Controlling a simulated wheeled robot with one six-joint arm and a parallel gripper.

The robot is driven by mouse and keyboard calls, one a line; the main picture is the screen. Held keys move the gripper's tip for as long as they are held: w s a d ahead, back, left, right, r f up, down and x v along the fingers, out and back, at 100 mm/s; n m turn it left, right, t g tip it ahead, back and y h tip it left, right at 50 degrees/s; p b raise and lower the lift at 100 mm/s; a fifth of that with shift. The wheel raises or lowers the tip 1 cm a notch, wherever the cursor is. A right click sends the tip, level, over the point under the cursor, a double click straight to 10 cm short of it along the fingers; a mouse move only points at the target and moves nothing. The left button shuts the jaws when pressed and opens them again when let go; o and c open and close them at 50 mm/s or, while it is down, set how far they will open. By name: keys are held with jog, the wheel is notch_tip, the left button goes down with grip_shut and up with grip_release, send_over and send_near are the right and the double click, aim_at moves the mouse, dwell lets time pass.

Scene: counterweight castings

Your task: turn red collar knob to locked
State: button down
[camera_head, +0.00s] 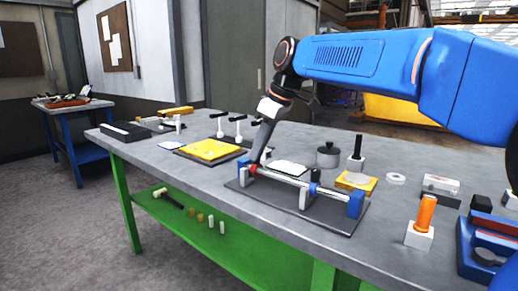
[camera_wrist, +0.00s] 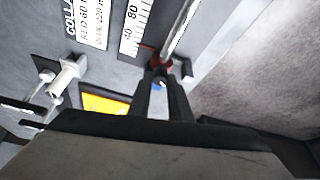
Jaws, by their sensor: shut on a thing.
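A rail fixture stands on a dark base plate (camera_head: 290,218) on the table, with a silver rod (camera_head: 286,179) running between end supports. The red collar (camera_head: 252,170) sits near the rod's left end; in the wrist view it shows as a small red piece (camera_wrist: 162,63) just beyond the fingertips. My gripper (camera_head: 262,159) reaches down to it from above. In the wrist view its two dark fingers (camera_wrist: 160,76) are closed together at the collar, shut on its knob. The fingers mostly hide the knob, so its turned position cannot be told.
A blue end block (camera_head: 355,204) stands at the rod's right end. A yellow plate (camera_head: 209,149) lies behind left. A lidded grey pot (camera_head: 328,155) and an orange cylinder on a white block (camera_head: 419,237) stand to the right. The table's front edge is close to the base plate.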

jog(key=m+t, duration=0.1)
jog(key=m, duration=0.1)
jog(key=m+h, duration=0.1)
jog(key=m, duration=0.2)
jog(key=shift+s+a+m+t, duration=0.2)
jog(key=shift+m+t, duration=0.1)
jog(key=shift+t, duration=0.1)
jog(key=m+h, duration=0.1)
jog(key=m, duration=0.2)
jog(key=m+t+h, duration=0.1)
jog(key=m, duration=0.2)
jog(key=shift+a+h, duration=0.1)
jog(key=shift+h, duration=0.2)
jog(key=c, duration=1.6)
grip_release()
jog(key=v, duration=1.7)
jog(key=shift+a+r, duration=0.1)
jog(key=shift+r, duration=0.15)
